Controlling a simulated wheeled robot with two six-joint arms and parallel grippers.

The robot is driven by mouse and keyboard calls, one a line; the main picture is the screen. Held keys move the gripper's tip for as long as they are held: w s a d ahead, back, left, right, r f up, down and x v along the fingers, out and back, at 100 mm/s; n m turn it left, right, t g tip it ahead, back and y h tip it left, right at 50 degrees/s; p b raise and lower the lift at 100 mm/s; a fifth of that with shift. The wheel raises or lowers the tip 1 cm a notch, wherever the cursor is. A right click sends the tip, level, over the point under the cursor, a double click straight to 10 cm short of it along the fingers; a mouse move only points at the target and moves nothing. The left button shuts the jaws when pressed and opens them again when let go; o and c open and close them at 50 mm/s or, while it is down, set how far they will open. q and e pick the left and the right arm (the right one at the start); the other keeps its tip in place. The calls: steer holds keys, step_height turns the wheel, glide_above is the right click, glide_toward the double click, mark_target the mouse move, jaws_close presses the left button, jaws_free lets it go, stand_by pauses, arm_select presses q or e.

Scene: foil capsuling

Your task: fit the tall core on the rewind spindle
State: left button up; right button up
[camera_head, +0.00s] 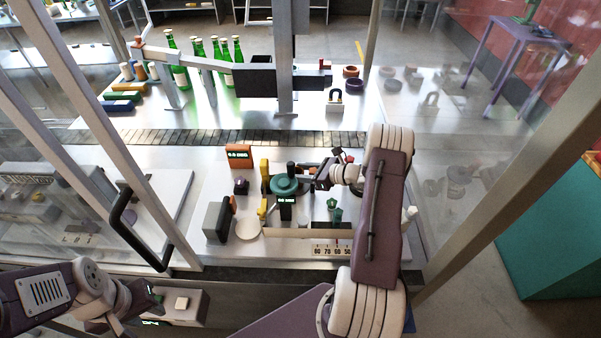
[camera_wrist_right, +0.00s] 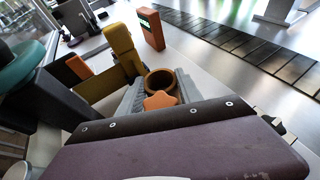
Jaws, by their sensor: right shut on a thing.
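In the right wrist view a brown hollow core (camera_wrist_right: 160,80) sits between the grey fingers of my right gripper (camera_wrist_right: 160,92), which is shut on it. The core's open mouth shows; an orange star-shaped piece (camera_wrist_right: 160,101) covers its near side. In the head view my right gripper (camera_head: 322,178) is just right of a teal round disc (camera_head: 284,186) with a dark post above it. I cannot tell which part is the rewind spindle. My left gripper (camera_head: 150,296) is at the lower left beside a box with a pale top block; its jaws are unclear.
An orange display box (camera_head: 239,154), yellow blocks (camera_head: 264,168) and a grey block (camera_head: 216,221) stand left of the disc. A slatted conveyor (camera_head: 220,137) runs behind. Metal posts and a black handle (camera_head: 135,228) frame the opening.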

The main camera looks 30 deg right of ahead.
steer(key=shift+f, duration=0.15)
steer(key=shift+s+f+b, duration=0.1)
steer(key=shift+f+b, duration=0.05)
steer(key=shift+b, duration=0.15)
steer(key=shift+a, duration=0.1)
steer(key=o, duration=1.2)
steer(key=shift+o, duration=1)
steer(key=shift+s+a, duration=0.1)
steer(key=shift+s, duration=0.05)
steer(key=shift+a, duration=0.1)
